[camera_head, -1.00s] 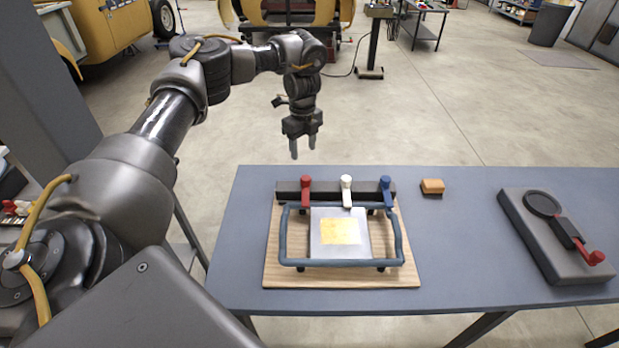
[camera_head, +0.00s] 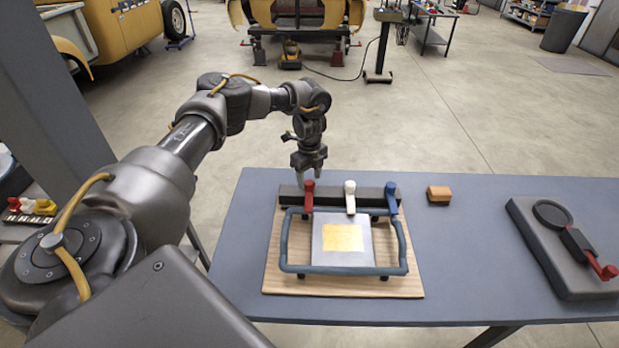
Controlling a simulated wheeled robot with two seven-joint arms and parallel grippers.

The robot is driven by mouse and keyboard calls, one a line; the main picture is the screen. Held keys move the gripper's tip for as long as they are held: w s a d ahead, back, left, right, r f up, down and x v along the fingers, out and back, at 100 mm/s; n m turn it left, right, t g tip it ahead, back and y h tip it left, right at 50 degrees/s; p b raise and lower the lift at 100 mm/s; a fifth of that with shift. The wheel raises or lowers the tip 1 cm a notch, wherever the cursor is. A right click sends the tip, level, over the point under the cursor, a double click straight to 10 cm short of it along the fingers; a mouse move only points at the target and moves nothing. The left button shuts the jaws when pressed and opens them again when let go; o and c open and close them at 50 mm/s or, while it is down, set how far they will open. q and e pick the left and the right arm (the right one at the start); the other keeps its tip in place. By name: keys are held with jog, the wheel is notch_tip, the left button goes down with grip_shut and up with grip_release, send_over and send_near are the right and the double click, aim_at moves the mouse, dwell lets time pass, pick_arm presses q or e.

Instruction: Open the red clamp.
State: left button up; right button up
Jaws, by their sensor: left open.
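The red clamp (camera_head: 308,198) stands at the left end of a dark bar on the wooden board. A white clamp (camera_head: 350,197) and a blue clamp (camera_head: 392,202) stand to its right on the same bar. The clamps' lower ends are near the blue-grey tube frame (camera_head: 345,270), around a metal plate (camera_head: 325,258) with a yellow square. My left gripper (camera_head: 310,181) is open, points down and is just above and behind the red clamp's top. I cannot tell if they touch. My right gripper is not in view.
The wooden board (camera_head: 275,280) lies on a grey table (camera_head: 465,270). An orange-brown block (camera_head: 439,194) sits right of the bar. A grey base (camera_head: 545,260) with a black disc and a red handle (camera_head: 607,271) lies at the far right. The table between them is clear.

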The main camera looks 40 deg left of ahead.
pick_arm(q)
jog(key=shift+f, duration=0.85)
jog(key=shift+c, duration=0.3)
jog(key=shift+s, duration=0.1)
grip_shut()
